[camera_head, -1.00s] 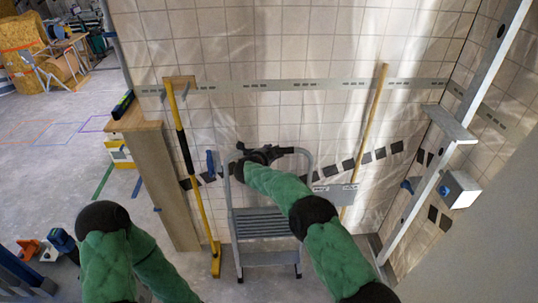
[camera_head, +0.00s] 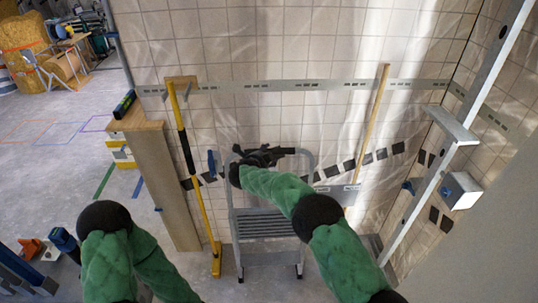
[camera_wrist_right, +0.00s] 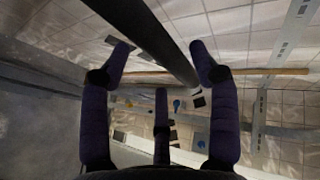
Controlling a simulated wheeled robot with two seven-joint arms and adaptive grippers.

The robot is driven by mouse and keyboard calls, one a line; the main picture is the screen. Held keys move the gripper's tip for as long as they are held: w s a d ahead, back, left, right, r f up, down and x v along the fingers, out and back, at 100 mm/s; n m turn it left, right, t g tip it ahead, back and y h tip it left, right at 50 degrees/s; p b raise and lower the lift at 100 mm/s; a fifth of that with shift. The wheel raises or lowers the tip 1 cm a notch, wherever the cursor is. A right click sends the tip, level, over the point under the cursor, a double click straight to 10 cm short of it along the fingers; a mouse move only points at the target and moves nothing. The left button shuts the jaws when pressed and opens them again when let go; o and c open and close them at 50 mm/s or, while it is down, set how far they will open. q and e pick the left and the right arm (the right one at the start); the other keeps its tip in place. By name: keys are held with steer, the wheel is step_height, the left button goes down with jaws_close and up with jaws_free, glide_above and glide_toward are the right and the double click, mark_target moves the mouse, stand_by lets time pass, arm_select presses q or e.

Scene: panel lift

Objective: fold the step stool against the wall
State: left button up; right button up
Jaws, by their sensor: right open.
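The step stool (camera_head: 265,226) stands upright in front of the tiled wall, with its grey ribbed step out level and its side rails rising to a top hoop. My right gripper (camera_head: 272,154) is at the top hoop, at the end of the green arm. A thick dark bar (camera_wrist_right: 150,35), seemingly the stool's top rail, crosses between the fingertips; contact cannot be told.
A yellow pole (camera_head: 190,160) stands left of the stool beside a wooden post (camera_head: 160,180). A wooden stick (camera_head: 369,125) leans on the wall to the right. A grey metal frame (camera_head: 440,175) with a small box (camera_head: 459,190) stands further right.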

steer(key=v, duration=0.8)
